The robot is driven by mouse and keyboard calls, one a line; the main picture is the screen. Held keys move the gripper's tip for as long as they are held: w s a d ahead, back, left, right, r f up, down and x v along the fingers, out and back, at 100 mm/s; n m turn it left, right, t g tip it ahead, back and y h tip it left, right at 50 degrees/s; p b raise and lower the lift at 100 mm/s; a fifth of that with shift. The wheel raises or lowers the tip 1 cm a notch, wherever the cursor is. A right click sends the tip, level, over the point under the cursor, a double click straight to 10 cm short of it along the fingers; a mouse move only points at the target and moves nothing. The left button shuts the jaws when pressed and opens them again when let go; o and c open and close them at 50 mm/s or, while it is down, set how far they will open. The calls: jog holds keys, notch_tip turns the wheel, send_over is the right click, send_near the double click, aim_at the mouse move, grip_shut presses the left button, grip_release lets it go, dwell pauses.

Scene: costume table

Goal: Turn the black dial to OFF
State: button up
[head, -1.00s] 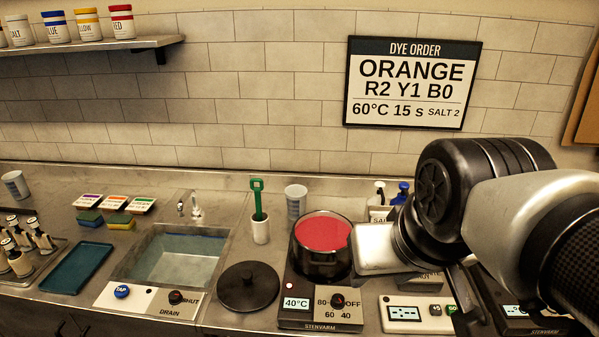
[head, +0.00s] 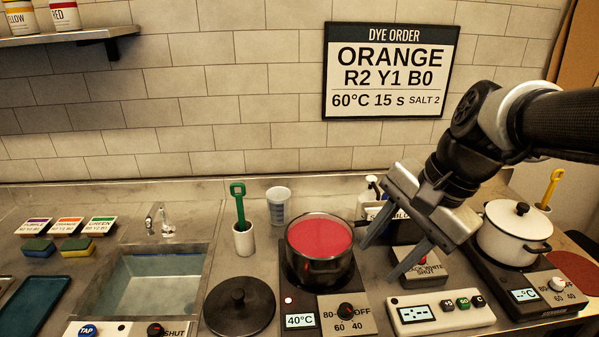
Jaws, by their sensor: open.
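The black dial (head: 346,310) is on the front panel of the left hot plate (head: 371,318), with marks 80, 60, 40 and OFF around it. Which mark its pointer faces is too small to tell. The plate's display (head: 300,321) reads 40°C and a small light glows above it. A dark pot (head: 318,273) of red liquid stands on this plate. My gripper (head: 382,262) is open and empty, fingers pointing down and left. It is right of the pot, above and to the right of the dial, and apart from it.
A white timer (head: 440,316) with buttons sits right of the dial, and a red-button box (head: 421,268) behind it. A white lidded pot (head: 515,235) stands on the right hot plate. A black lid (head: 239,307) lies left, beside the sink (head: 152,284).

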jog(key=w+d+f+m+g+b, duration=0.1)
jog(key=w+d+f+m+b, duration=0.25)
jog(key=w+f+m, duration=0.35)
jog(key=m+y+b, duration=0.1)
jog(key=m+b, duration=0.2)
jog(key=b, duration=0.1)
send_near(347, 308)
jog(key=x, duration=0.8)
jog(key=shift+w, duration=0.1)
jog(key=shift+c, duration=0.3)
jog(key=c, duration=1)
